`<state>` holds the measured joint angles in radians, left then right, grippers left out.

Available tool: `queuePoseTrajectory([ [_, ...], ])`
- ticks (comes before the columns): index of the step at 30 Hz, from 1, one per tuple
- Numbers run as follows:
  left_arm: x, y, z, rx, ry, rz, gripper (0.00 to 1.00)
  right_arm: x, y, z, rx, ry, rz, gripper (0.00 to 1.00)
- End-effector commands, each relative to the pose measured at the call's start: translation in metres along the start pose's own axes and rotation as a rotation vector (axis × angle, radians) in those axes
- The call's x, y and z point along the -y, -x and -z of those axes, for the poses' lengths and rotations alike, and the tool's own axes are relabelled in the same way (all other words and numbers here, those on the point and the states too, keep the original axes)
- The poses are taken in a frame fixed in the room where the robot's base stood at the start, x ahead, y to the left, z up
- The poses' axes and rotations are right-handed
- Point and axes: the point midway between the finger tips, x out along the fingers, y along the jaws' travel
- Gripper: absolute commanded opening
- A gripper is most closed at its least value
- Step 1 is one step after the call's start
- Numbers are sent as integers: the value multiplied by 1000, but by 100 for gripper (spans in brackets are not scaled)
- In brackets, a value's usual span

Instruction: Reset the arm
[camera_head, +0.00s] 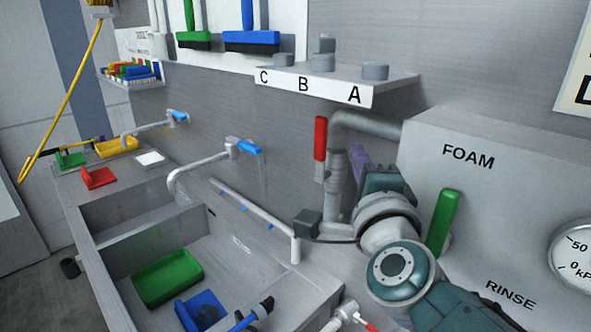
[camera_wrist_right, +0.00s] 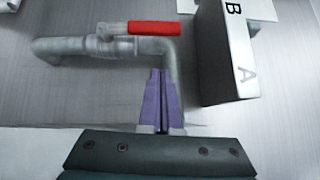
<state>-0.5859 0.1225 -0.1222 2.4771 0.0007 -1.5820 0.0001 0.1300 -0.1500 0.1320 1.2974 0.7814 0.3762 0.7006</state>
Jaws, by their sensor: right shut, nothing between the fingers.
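My right arm comes in from the lower right in the head view. Its gripper (camera_head: 358,163) is mostly hidden behind the wrist, with a bit of purple finger showing. In the right wrist view the purple fingers of this gripper (camera_wrist_right: 161,90) are together and empty. They point toward the grey pipe (camera_wrist_right: 70,47) with the red valve handle (camera_wrist_right: 140,28); I cannot tell whether they touch it. The pipe (camera_head: 362,122) and upright red handle (camera_head: 320,138) also show in the head view, close to the gripper. My left gripper is not in view.
A shelf (camera_head: 310,82) marked C, B, A juts out above and left of the arm. A panel (camera_head: 480,215) with a green handle (camera_head: 442,222) and a gauge (camera_head: 578,265) is at right. The sink below holds a green tray (camera_head: 167,278) and a blue one (camera_head: 203,312).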

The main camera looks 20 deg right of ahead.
Motion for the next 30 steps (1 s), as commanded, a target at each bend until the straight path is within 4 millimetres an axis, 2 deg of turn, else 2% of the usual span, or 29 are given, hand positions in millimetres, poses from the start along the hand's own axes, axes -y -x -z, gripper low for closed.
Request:
queuePoseTrajectory([
  [1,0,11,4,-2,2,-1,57,8,12,-1,1,-1,-2,0],
  [6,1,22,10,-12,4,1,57,8,48,-1,1,-1,-1,0],
  [10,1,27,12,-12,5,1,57,8,69,-1,0,-2,-1,0],
  [15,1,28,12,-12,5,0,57,9,82,-1,0,-2,3,0],
  [20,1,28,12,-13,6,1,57,8,84,-4,20,13,-2,0],
  [23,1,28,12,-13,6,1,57,9,85,-17,112,93,-27,0],
  [26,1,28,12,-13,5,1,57,6,95,-42,294,268,-78,0],
  [30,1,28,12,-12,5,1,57,-11,132,-70,609,628,-178,0],
])
